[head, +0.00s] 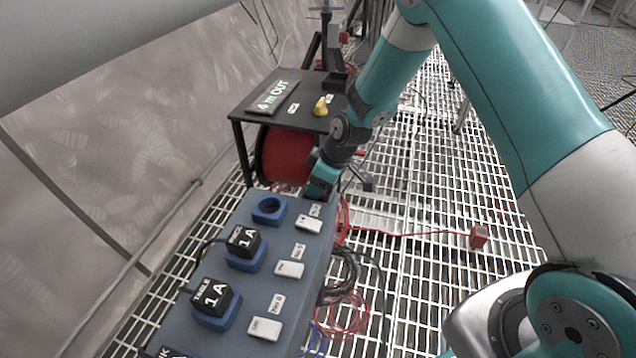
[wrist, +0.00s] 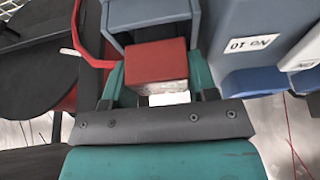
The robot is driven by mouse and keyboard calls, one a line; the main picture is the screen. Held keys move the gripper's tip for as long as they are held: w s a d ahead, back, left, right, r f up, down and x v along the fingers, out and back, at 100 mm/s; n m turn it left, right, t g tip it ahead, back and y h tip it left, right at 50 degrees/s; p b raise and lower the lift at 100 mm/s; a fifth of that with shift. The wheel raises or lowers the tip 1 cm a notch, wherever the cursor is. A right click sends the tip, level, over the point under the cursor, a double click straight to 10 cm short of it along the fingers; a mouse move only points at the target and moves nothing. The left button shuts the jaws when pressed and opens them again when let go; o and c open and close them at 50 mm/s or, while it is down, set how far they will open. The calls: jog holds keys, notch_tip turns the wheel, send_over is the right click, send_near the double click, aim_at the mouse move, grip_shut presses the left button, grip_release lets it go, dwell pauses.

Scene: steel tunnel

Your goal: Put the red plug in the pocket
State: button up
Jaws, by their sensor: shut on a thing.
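In the wrist view the red plug (wrist: 155,58) is between the two teal fingers of my gripper (wrist: 157,78), which is shut on it. The plug has a red top and a pale near face. Its far end is at the mouth of a blue-grey pocket (wrist: 196,22); I cannot tell how far inside it is. In the head view my gripper (head: 321,182) is low at the far end of the blue-grey box (head: 245,290). The plug and pocket are hidden there.
The box top carries black plugs (head: 215,293) in blue sockets, an empty blue socket (head: 268,207) and white labelled switches (head: 289,269). A red cable reel (head: 287,155) stands beneath a dark table (head: 262,107). A red block (head: 478,237) lies on the grating with a red cable.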

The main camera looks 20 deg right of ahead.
jog(key=shift+f, duration=0.1)
jog(key=o, duration=0.7)
jog(key=p+v, duration=0.4)
jog(key=v, duration=0.8)
jog(key=s+a+r+m+g, duration=0.1)
jog(key=s+a+r, duration=0.2)
jog(key=s+r, duration=0.35)
jog(key=s+a+r+m, duration=0.1)
jog(key=s+a+r, duration=0.35)
jog(key=r, duration=0.25)
jog(key=shift+m+g+y, duration=0.3)
jog(key=shift+m+g, duration=0.5)
jog(key=shift+m, duration=0.1)
jog(key=s+r, duration=0.2)
jog(key=s, duration=0.3)
jog(key=s+r, duration=0.2)
jog(key=s, duration=0.4)
jog(key=s+r, duration=0.2)
jog(key=s, duration=0.4)
jog(key=shift+s+a+r, duration=0.15)
jog(key=shift+a, duration=0.2)
